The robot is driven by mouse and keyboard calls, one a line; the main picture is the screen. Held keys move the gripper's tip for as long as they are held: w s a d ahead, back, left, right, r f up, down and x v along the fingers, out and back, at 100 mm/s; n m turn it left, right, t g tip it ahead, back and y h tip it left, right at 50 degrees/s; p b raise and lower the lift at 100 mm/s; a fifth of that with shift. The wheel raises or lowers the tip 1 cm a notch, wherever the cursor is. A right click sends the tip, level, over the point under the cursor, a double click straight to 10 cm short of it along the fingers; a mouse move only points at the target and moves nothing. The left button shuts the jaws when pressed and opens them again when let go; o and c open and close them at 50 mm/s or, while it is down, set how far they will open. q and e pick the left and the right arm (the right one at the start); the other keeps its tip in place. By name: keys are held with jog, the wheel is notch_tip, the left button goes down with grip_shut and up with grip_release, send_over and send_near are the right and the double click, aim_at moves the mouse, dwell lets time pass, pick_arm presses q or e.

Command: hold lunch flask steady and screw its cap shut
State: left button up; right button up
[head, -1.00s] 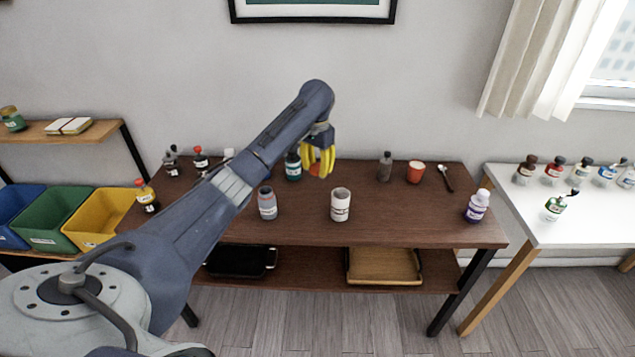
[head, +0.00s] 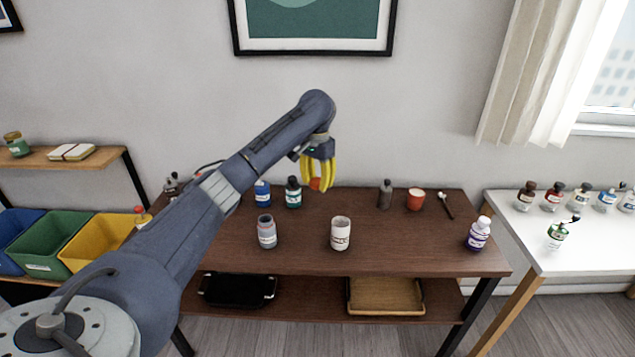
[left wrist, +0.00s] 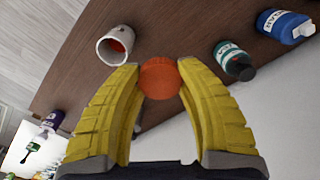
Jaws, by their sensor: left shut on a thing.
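The lunch flask appears to be the white, open-topped container (head: 340,233) standing upright near the middle of the dark table. In the left wrist view it (left wrist: 115,48) shows an open mouth with something red inside. My left gripper (head: 319,184) is above the table, behind the flask in the head view and apart from it. Its yellow fingers are shut on a round orange-red cap (left wrist: 160,78), which also shows between the fingertips in the head view (head: 315,184). My right gripper is not in view.
A grey-blue open jar (head: 267,232) stands left of the flask. A teal bottle (head: 293,193) and a blue bottle (head: 262,193) are behind. A grey bottle (head: 385,195), an orange cup (head: 415,200) and a purple-labelled bottle (head: 478,234) stand right. The table around the flask is clear.

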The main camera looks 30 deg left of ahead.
pick_arm(q)
jog(key=s+d+r, duration=0.1)
jog(key=s+d, duration=0.1)
jog(key=d, duration=0.5)
jog(key=s+d+r, duration=0.2)
jog(key=d, duration=0.4)
jog(key=s+d+f, duration=0.3)
jog(key=s+d, duration=0.1)
jog(key=s, duration=0.6)
jog(key=s+d+f+n, duration=0.1)
jog(key=s+d+f, duration=0.2)
jog(key=s, duration=0.6)
jog(key=shift+s+d+f, duration=0.15)
jog(key=shift+s+d, duration=0.25)
jog(key=shift+d, duration=0.6)
